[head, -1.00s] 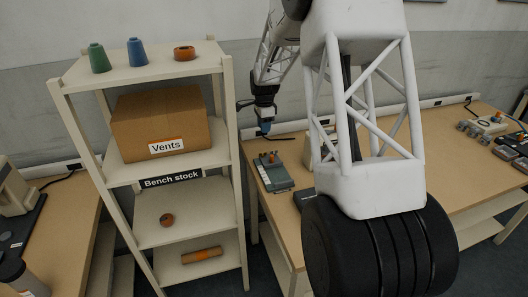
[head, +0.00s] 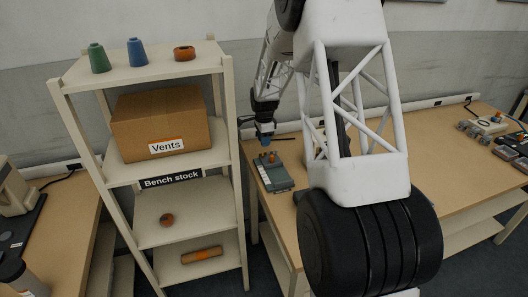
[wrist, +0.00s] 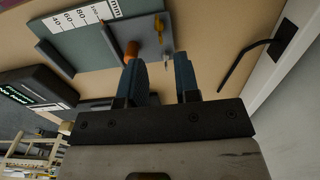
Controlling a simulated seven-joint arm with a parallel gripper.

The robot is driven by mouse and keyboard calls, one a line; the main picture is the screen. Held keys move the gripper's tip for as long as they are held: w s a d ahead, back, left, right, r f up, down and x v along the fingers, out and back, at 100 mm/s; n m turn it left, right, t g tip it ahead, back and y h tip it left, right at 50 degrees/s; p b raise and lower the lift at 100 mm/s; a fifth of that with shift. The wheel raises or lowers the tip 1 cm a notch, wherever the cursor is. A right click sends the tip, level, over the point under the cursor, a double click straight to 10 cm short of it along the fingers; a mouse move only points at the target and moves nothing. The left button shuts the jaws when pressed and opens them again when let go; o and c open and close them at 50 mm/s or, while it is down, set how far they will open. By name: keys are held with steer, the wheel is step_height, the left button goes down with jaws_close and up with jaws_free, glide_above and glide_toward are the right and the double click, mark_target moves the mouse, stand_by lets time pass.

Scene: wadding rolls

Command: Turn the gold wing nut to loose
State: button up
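A grey-green fixture (head: 275,178) with a white millimetre scale lies on the bench; it also shows in the wrist view (wrist: 90,52). Small upright parts stand at its far end. In the wrist view a small gold part (wrist: 159,24), which looks like the gold wing nut, stands beyond the gap between my fingers. An orange knob (wrist: 131,50) is just beyond my left fingertip, and a small silvery part (wrist: 167,56) is nearer the gap. My gripper (head: 266,141) is above the fixture's far end; its blue fingers (wrist: 160,62) are apart with nothing between them.
A shelf rack (head: 233,140) with a Vents box (head: 160,122) and several rolls stands close left of my arm. A dark device with a lit display (wrist: 35,95) is beside the fixture.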

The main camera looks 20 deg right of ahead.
steer(key=shift+f, duration=3)
jaws_close()
